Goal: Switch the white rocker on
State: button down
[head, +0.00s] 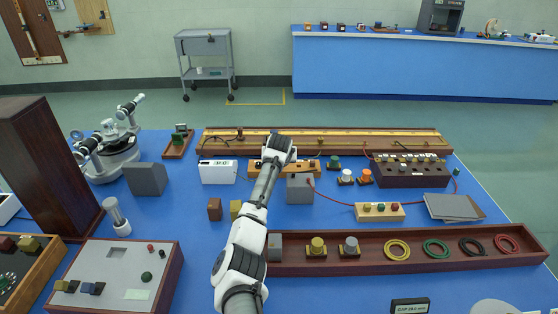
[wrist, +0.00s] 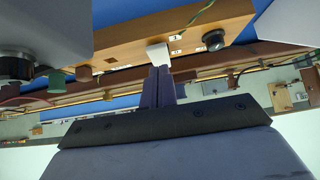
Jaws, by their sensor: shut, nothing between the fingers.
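The white rocker (wrist: 157,53) shows in the wrist view on the face of a long wooden block (wrist: 125,52). Small white labels with dark marks sit beside it. My gripper (wrist: 159,72) is shut and empty, its fingertips right at the rocker's edge; I cannot tell whether they touch it. In the head view the wooden block (head: 307,166) lies mid-bench, and my arm reaches over it. My arm and hand hide the rocker there. Which way the rocker is tipped is not clear.
A black knob (wrist: 213,40) and a green wire are near the rocker. In the head view, a grey box (head: 300,189) stands in front of the block and a white meter (head: 218,172) to its left. A long wooden rail (head: 365,136) lies behind.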

jog(key=shift+r, duration=0.25)
jog(key=shift+r+p, duration=0.35)
jog(key=shift+p, duration=0.05)
jog(key=b+v, duration=0.1)
jog(key=v, duration=1.1)
jog(key=shift+r, duration=0.25)
jog(key=shift+s, duration=0.15)
